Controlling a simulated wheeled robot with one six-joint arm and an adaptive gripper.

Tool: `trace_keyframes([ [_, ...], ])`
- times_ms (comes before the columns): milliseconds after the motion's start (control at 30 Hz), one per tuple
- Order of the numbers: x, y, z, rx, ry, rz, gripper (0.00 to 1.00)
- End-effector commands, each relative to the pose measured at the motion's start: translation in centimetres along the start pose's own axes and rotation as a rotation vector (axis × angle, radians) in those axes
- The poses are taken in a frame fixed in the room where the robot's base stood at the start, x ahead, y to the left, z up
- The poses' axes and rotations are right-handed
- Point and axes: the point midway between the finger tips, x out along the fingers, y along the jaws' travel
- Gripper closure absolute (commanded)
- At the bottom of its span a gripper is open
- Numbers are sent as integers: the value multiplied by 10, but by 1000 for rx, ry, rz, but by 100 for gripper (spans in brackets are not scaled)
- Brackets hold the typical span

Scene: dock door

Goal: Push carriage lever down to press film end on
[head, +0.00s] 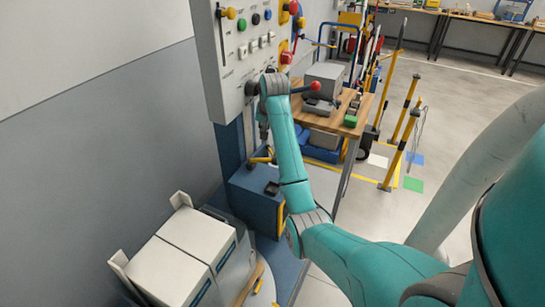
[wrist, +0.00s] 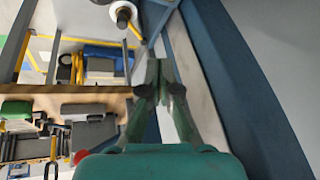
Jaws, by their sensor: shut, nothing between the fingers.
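My gripper (head: 263,130) hangs fingers-down beside the blue column below the control panel, partly hidden by my teal arm. In the wrist view my gripper (wrist: 159,72) is shut and empty, its fingertips together beside a pale strip and the blue column. Below it in the head view, a yellow handle (head: 262,159) sticks out over a blue cabinet; it may be the carriage lever, but I cannot be sure. A white roll with a dark core (wrist: 123,13) shows ahead of the fingertips in the wrist view. The film end is not distinguishable.
The control panel (head: 240,60) is above my wrist. White cartons (head: 190,250) stand lower left. Yellow posts (head: 402,140) and open floor lie right.

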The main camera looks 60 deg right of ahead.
Motion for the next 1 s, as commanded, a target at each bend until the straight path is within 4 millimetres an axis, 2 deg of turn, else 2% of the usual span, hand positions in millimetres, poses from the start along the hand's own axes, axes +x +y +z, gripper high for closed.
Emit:
trace_keyframes([
  [433, 0, -4, 1, -6, 4, -6, 100],
  [1000, 47, 32, 34, -3, 3, -3, 100],
])
